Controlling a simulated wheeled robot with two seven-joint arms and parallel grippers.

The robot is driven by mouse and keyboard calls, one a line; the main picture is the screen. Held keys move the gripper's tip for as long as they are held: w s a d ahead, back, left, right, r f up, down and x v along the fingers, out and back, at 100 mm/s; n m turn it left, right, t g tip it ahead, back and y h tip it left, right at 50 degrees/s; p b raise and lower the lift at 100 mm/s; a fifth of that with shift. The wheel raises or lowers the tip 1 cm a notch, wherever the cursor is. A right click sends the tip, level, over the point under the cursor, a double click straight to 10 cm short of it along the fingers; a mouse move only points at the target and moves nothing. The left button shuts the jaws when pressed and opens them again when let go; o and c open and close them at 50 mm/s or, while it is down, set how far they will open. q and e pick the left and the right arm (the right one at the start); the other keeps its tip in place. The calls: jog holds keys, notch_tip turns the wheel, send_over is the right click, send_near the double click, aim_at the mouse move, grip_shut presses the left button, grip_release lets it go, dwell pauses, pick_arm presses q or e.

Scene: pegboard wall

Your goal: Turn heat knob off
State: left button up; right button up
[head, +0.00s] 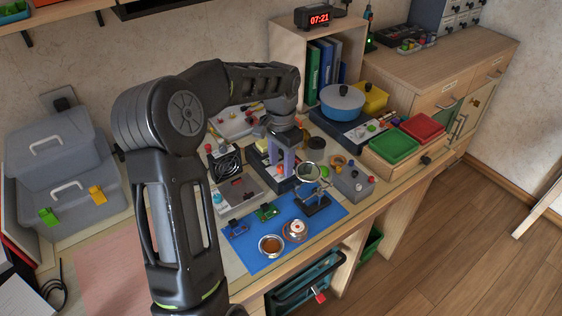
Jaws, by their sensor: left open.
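My left gripper (281,163) reaches down over the middle of the workbench from my dark arm. Its two pale purple fingers are apart. They are over a dark box-shaped unit (262,174) with a light panel, which they and the arm partly hide. I cannot tell whether the fingers touch it. No knob is clearly marked as the heat knob. Small knobs or buttons (372,128) show on the dark blue base under a blue pot (342,97), to the right of the gripper. Their settings are too small to read. My right gripper is out of view.
A blue mat (262,252) with small dishes lies in front. Green (394,146) and red (422,129) bins stand right.

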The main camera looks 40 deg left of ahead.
pick_arm(q)
jog(key=shift+c, duration=0.2)
grip_shut()
dwell(0.3)
